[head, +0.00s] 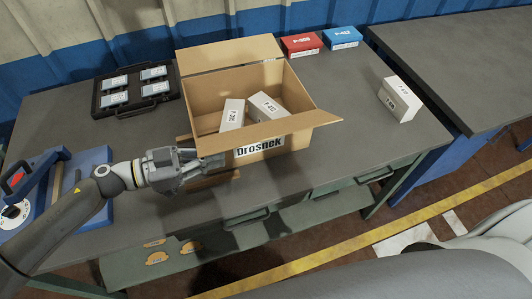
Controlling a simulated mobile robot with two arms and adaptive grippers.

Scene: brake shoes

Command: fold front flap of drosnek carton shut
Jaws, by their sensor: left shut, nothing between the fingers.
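The open Drosnek carton (303,140) stands on the grey workbench, with its name label on the front wall. Its back flap (230,54) stands up. The front flap (285,125) sticks out along the front rim, above the label, and is not over the opening. Two white boxes, one marked P-305 (232,115) and another (267,106), lie inside. My left gripper (218,161) is shut and empty at the carton's front left corner, beside the label. Its fingertips overlap the cardboard; I cannot tell whether they touch. My right gripper is not in view.
A black case with several grey-blue parts (136,112) lies left of the carton. Red (301,45) and blue (342,38) boxes stand behind it. A white box (400,98) stands to the right. A blue fixture (88,170) is at the left.

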